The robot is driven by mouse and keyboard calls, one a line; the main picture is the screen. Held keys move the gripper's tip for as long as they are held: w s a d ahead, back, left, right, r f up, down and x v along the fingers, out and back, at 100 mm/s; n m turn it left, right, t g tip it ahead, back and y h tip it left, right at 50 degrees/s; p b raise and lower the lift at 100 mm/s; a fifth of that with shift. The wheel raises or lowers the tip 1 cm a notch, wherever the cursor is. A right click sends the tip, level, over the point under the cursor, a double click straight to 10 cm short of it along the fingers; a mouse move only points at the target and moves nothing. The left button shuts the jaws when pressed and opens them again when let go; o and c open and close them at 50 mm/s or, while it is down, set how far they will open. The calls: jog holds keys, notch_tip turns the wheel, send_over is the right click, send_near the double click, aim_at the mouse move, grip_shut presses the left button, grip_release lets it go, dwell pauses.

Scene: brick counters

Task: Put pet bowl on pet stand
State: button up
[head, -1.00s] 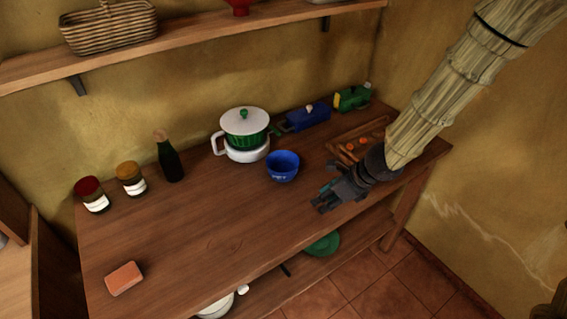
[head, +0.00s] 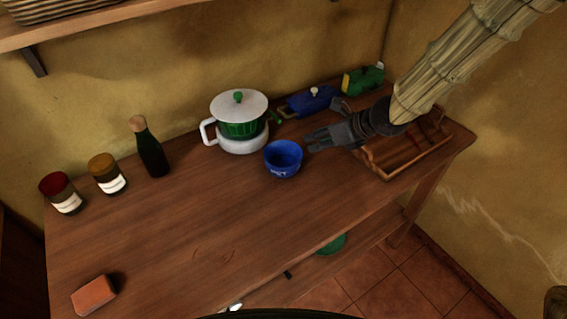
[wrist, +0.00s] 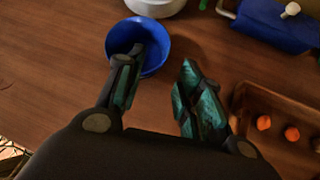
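The pet bowl (head: 283,163) is dark blue with white lettering and stands upright on the wooden counter (head: 190,225), near its middle. My gripper (head: 311,141) is just right of the bowl in the head view, pointing left. In the wrist view my gripper (wrist: 162,60) is open and empty. Its left finger overlaps the blue bowl (wrist: 155,50), its right finger is over bare counter; I cannot tell if it touches. No thing in view is clearly the pet stand. A green dish (head: 333,244) shows partly on the lower shelf.
A green-and-white lidded pot (head: 238,118) stands behind the bowl. A wooden tray (head: 388,170) with orange items lies at right. A dark bottle (head: 150,153) and two jars stand left. The front counter is mostly clear.

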aim_at(290, 149)
jog(key=shift+d+p+x, duration=0.2)
jog(key=shift+p+x, duration=0.2)
jog(key=shift+x, duration=2.7)
jog(key=shift+d+p+x, duration=0.2)
jog(key=shift+p+x, duration=1)
jog(key=shift+x, duration=1.6)
jog(key=shift+w+f, duration=0.1)
grip_shut()
